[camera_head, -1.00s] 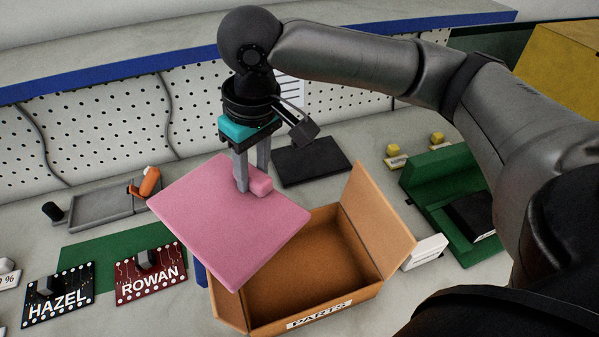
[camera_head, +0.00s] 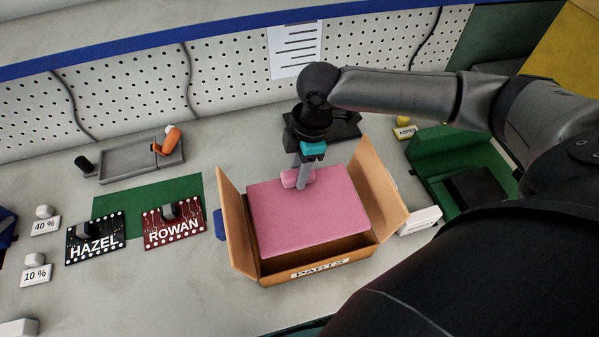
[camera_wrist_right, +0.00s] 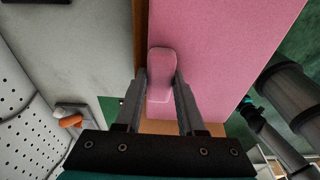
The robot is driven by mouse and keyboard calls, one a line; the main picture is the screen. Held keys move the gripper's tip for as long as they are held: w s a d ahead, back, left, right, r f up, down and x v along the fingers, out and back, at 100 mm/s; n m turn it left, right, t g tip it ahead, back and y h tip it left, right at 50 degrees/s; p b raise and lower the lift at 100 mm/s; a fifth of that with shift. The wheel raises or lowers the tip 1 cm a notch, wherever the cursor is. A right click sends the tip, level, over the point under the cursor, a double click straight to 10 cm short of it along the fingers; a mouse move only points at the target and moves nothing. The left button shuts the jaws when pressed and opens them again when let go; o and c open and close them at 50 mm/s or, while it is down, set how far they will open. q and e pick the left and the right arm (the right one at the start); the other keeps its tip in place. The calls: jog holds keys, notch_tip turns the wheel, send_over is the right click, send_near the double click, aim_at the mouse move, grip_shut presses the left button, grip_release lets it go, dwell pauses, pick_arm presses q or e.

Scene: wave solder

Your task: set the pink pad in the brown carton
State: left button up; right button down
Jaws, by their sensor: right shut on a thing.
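The pink pad (camera_head: 312,218) is a flat square with a raised pink grip block (camera_head: 290,180) near its far edge. My right gripper (camera_head: 303,184) is shut on that block, which also shows between the fingers in the right wrist view (camera_wrist_right: 161,75). The pad lies roughly level over the opening of the brown carton (camera_head: 238,232), between its spread side flaps. I cannot tell whether it touches the carton's floor. The carton has a PARTS label on its front wall. Most of its inside is hidden by the pad. My left gripper is not in view.
The HAZEL board (camera_head: 95,238) and ROWAN board (camera_head: 173,222) lie left of the carton. A green case (camera_head: 440,150) and a white box (camera_head: 419,220) stand to its right. A dark tray (camera_head: 345,125) lies behind.

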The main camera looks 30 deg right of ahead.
dwell(0.3)
jog(key=shift+p, duration=0.55)
jog(key=shift+f, duration=0.1)
notch_tip(320, 180, down, 14)
jog(key=b, duration=0.6)
jog(key=shift+b, duration=0.35)
jog(key=shift+f, duration=0.4)
jog(key=shift+c, duration=2.2)
grip_release()
jog(key=r, duration=0.5)
jog(key=d+r+p, duration=0.1)
jog(key=r, duration=0.4)
jog(key=d+r+p, duration=0.1)
jog(key=r, duration=0.4)
jog(key=shift+s+d+r, duration=0.1)
jog(key=shift+s+d, duration=0.05)
jog(key=shift+s, duration=0.15)
